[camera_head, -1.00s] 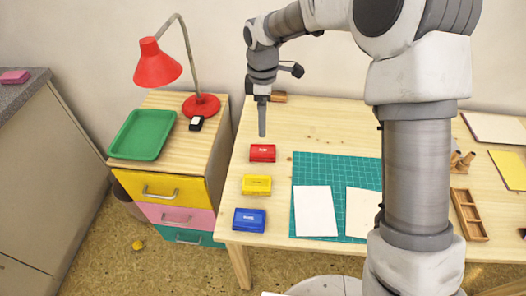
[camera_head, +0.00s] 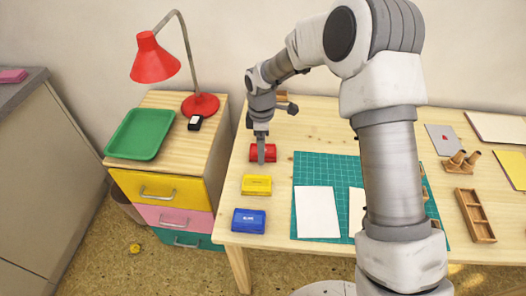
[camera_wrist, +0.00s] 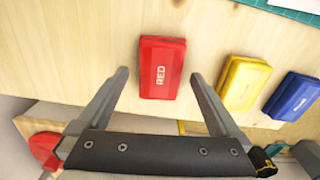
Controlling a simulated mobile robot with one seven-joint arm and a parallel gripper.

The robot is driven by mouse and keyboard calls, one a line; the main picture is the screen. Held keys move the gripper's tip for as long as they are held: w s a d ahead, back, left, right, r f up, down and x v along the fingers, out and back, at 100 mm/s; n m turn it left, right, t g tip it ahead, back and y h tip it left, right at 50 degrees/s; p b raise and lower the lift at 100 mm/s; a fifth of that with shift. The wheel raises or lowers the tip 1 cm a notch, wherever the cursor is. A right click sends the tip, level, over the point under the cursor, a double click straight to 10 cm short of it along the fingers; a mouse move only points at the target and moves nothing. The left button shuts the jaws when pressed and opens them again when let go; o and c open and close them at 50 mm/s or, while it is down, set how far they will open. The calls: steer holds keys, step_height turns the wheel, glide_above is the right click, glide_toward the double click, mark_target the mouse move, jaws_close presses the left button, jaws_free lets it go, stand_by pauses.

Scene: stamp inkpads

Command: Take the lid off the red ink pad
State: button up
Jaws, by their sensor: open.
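The red ink pad (camera_head: 271,152) lies on the wooden table near its left edge, the farthest of the row of pads. In the wrist view its closed red lid, marked RED (camera_wrist: 162,68), sits just beyond and between my fingertips. My gripper (camera_head: 261,155) is open and empty. In the wrist view its two fingers (camera_wrist: 158,75) stand apart, one to each side of the pad, and I see no contact. In the head view the finger hides the middle of the red pad.
A yellow pad (camera_head: 257,185) and a blue pad (camera_head: 249,221) lie nearer the front in the same row. A green cutting mat (camera_head: 330,170) with white paper (camera_head: 318,212) lies to the right. A drawer unit with a green tray (camera_head: 141,134) and red lamp (camera_head: 155,60) stands left.

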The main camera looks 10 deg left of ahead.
steer(key=shift+c, duration=0.3)
steer(key=shift+r, duration=0.1)
steer(key=c, duration=1.3)
steer(key=shift+c, duration=0.2)
steer(key=shift+r, duration=0.1)
